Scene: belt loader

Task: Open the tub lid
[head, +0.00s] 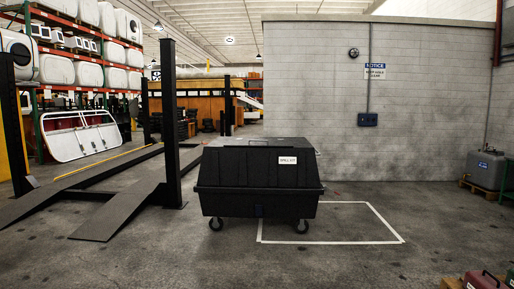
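A black wheeled tub (258,202) stands on the concrete floor in the middle of the head view. Its sloped black lid (245,165) is closed down on the body. A white label, apparently reading "SPILL KIT", is on the lid's right front. Caster wheels show under the tub. Neither of my grippers is in the head view.
A white floor outline (385,222) runs beside and partly behind the tub. A dark vehicle lift with ramps (118,208) and a post (171,125) stands left. A grey block wall (310,90) is behind. A grey container (486,169) sits far right.

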